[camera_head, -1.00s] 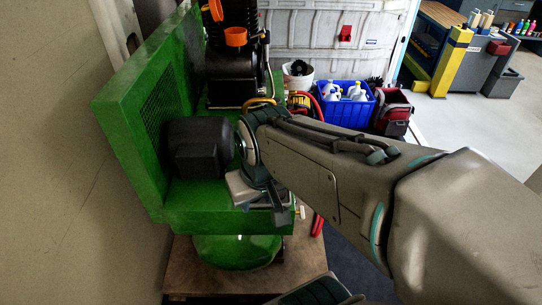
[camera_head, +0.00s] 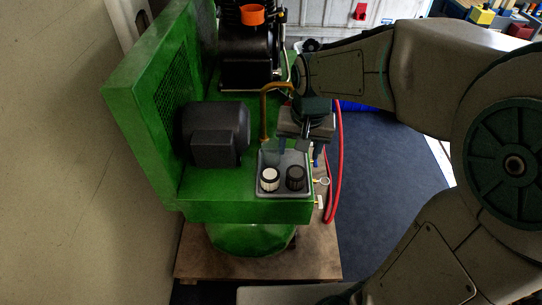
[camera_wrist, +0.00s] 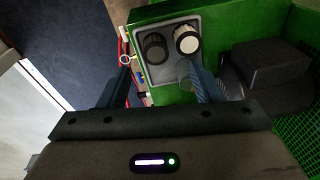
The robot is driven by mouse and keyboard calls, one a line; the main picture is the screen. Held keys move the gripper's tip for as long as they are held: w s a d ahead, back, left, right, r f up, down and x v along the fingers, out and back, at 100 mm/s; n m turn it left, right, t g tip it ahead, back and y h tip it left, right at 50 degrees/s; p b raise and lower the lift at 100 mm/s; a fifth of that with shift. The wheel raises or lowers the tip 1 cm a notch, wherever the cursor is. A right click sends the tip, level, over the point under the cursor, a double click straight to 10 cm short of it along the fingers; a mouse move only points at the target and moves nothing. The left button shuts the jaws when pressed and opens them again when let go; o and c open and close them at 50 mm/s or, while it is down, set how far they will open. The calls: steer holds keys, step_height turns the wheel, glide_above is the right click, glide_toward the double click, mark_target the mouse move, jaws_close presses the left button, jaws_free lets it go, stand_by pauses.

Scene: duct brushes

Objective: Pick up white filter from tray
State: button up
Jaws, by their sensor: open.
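The white filter (camera_head: 269,180), with a pale top and dark ribbed side, stands upright in the grey tray (camera_head: 283,192) on the green machine. It also shows in the wrist view (camera_wrist: 187,40), beyond the fingertips. A dark filter (camera_head: 295,178) stands just right of it in the head view, and left of it in the wrist view (camera_wrist: 154,47). My gripper (camera_head: 299,152) is open and empty over the tray's back edge, behind both filters, pointing down. In the wrist view, its fingers (camera_wrist: 160,74) are apart and touch neither filter.
A black motor (camera_head: 212,134) stands left of the tray, and a black compressor (camera_head: 250,58) behind it. Small valves and a gauge (camera_head: 324,181) stick out at the tray's right. A red hose (camera_head: 338,165) hangs beyond them. Dark blue floor (camera_head: 385,175) is clear.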

steer(key=w+a+f, duration=0.4)
steer(key=w+a, duration=0.1)
steer(key=a, duration=0.1)
steer(key=h, duration=0.1)
glide_above(270, 174)
steer(key=shift+m, duration=0.4)
step_height(270, 174, down, 8)
steer(key=shift+s+f+b, duration=0.15)
steer(key=shift+b, duration=0.2)
steer(key=shift+f, duration=2.6)
steer(key=c, duration=0.6)
